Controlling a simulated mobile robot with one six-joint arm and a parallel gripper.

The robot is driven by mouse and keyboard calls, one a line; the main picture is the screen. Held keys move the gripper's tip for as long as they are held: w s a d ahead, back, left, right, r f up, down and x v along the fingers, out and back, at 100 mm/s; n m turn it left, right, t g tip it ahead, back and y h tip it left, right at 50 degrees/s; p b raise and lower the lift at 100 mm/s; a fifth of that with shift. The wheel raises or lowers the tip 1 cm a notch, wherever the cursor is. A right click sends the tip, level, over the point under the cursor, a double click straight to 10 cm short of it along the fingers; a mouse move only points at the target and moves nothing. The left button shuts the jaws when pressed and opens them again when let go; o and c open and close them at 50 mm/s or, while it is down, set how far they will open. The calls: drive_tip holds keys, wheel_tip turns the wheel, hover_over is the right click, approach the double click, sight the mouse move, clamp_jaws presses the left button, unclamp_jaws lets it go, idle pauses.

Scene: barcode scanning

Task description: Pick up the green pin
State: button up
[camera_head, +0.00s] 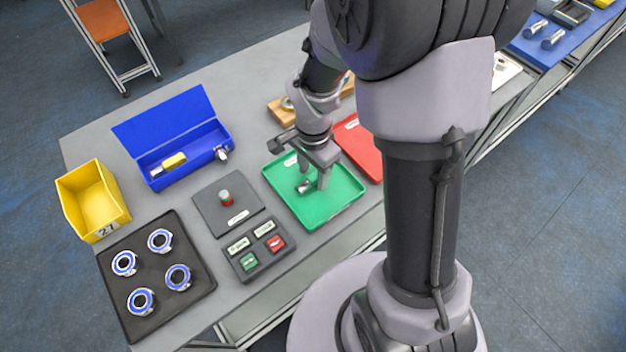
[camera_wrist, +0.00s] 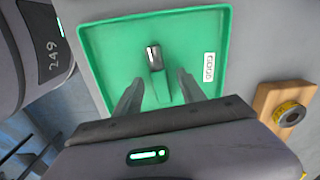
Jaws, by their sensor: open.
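No pin that is itself green shows. A short silver metal pin (camera_head: 304,187) lies in the green tray (camera_head: 336,214); in the wrist view the pin (camera_wrist: 154,57) lies on the floor of the tray (camera_wrist: 100,62), with a dark band along it. My gripper (camera_head: 311,184) is over the tray, pointing down, its fingers close to the pin. In the wrist view my open gripper (camera_wrist: 160,77) has one finger to each side of the pin's line, with the pin just beyond the tips. Nothing is held. Contact with the tray cannot be told.
A red tray (camera_head: 360,145) adjoins on the right, partly behind my arm. A wooden block with a tape-like roll (camera_wrist: 289,114) stands beside the green tray. Left are a grey plate (camera_head: 211,210), a button box (camera_head: 262,262), a blue box (camera_head: 160,127), a yellow bin (camera_head: 88,195) and a black ring tray (camera_head: 190,298).

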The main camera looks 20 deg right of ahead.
drive_tip(key=shift+f, duration=0.1)
clamp_jaws()
idle(0.3)
